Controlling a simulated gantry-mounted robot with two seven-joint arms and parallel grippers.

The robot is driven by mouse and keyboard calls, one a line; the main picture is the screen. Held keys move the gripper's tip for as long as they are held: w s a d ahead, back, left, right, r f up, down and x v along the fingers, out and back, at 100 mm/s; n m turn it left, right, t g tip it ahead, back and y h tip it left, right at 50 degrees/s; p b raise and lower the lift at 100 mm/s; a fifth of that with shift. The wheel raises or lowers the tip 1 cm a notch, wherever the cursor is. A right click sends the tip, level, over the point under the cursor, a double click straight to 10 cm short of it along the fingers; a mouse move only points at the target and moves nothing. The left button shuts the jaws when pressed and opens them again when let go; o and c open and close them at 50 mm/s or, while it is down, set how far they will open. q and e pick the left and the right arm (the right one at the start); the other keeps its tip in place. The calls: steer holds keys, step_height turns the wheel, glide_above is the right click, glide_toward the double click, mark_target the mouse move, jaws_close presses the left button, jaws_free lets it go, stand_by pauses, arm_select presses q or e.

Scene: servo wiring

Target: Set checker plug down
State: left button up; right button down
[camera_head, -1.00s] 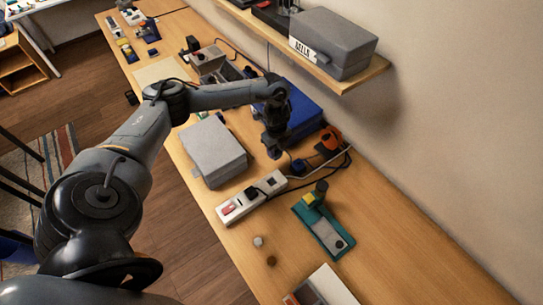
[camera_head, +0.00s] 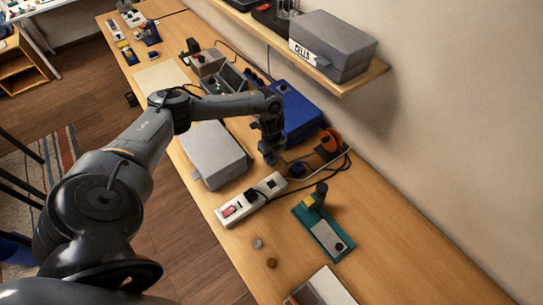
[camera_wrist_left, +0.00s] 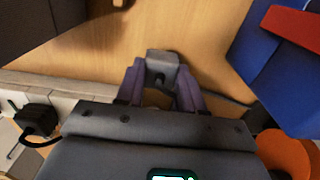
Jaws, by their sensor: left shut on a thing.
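My left gripper (camera_head: 270,158) is low over the bench, between the grey case and the blue case, just beyond the white power strip (camera_head: 252,199). In the left wrist view its purple-grey fingers (camera_wrist_left: 161,88) are shut on the checker plug (camera_wrist_left: 162,62), a small grey block with a dark cable. Wood bench top shows around the plug; I cannot tell whether it touches the bench. The plug cannot be made out in the head view. A black plug sits in the power strip; it also shows in the left wrist view (camera_wrist_left: 38,117). My right gripper is not in view.
The grey case (camera_head: 211,152) is left of the gripper, the blue case (camera_head: 302,117) behind it to the right. An orange tool (camera_head: 331,140) with black cable lies right. A teal board (camera_head: 322,234) and two small round pieces are nearer. Bare bench lies at the front right.

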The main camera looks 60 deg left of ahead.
mark_target(272, 158)
arm_select(q)
steer(key=shift+f, duration=0.2)
steer(key=o, duration=1)
steer(key=shift+o, duration=0.2)
steer(key=shift+r, duration=0.1)
steer(key=shift+r, duration=0.2)
step_height(272, 158, up, 12)
steer(key=p, duration=0.1)
steer(key=shift+p, duration=0.4)
steer(key=shift+f, duration=0.1)
